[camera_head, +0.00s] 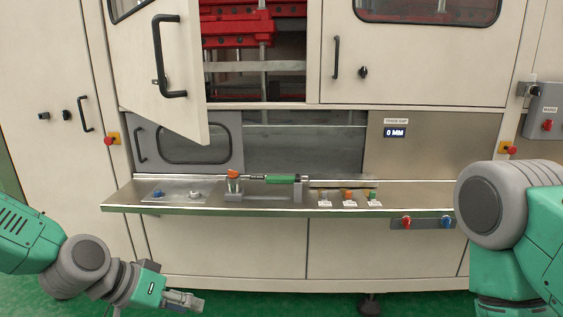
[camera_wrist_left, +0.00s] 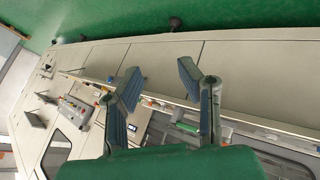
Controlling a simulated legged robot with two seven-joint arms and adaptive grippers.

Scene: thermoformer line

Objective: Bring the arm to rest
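My left arm enters the head view at the lower left. Its left gripper (camera_head: 185,300) hangs in front of the machine, below the shelf and apart from it. In the left wrist view the two fingers of this gripper (camera_wrist_left: 158,76) stand wide apart with nothing between them, so it is open and empty. At the right edge of the head view, large grey and green links of my right arm show. My right gripper is outside both views.
A metal shelf (camera_head: 420,211) runs along the machine front, carrying a green-handled tool (camera_head: 280,179) and several small buttons. Above it, a cabinet door (camera_head: 165,75) stands open, showing red machinery (camera_head: 238,25). Red and blue knobs sit under the shelf's right end. Green floor shows below.

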